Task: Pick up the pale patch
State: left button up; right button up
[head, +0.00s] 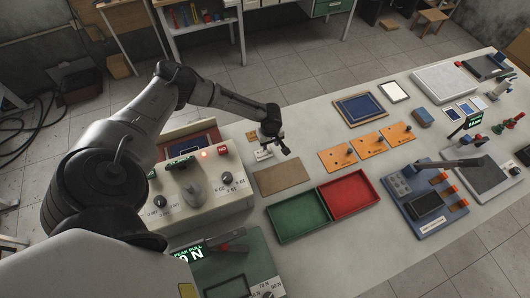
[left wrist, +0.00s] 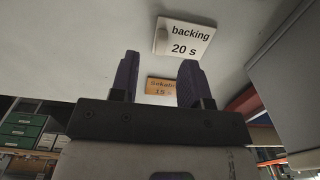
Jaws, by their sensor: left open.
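My left gripper (head: 272,146) is open, with its dark fingers above the bench near a small white label (head: 263,155). In the left wrist view, the gripper (left wrist: 158,76) has a clear gap between its fingers and nothing in it. A white label reading "backing 20 s" (left wrist: 185,38) lies beyond the fingertips, with a small pale piece (left wrist: 161,36) at its left edge; I cannot tell whether this is the pale patch. My right gripper is not in view.
A tan board (head: 281,177), a green tray (head: 298,216) and a red tray (head: 349,194) lie close to the gripper. Orange plates (head: 367,146) and a blue framed panel (head: 360,108) are to the right. A control box (head: 205,185) stands to the left.

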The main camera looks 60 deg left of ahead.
aim_at(269, 149)
pick_arm(q)
jog(key=shift+f, duration=2.05)
jog(key=shift+c, duration=0.2)
jog(key=shift+s, duration=0.1)
grip_shut()
